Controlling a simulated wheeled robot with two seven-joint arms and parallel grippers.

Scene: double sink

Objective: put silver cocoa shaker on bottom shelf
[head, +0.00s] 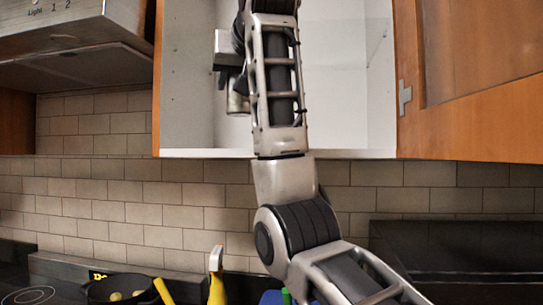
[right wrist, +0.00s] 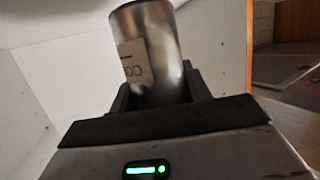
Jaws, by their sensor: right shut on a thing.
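The silver cocoa shaker (right wrist: 165,45) is a metal cylinder with a tan label, held between the fingers of my right gripper (right wrist: 160,92) in the right wrist view. In the head view the shaker (head: 238,101) shows partly, behind and left of my right arm, just above the cabinet's bottom shelf (head: 340,153). My right gripper (head: 232,75) there is mostly hidden by the arm. I cannot tell whether the shaker's base touches the shelf. My left gripper is not in view.
The white cabinet is open, with a wooden door (head: 470,80) swung out at right. A range hood (head: 75,40) is at left. Below are a tiled wall, a dark pot (head: 118,289) and a yellow spray bottle (head: 217,280). The visible shelf right of my arm is clear.

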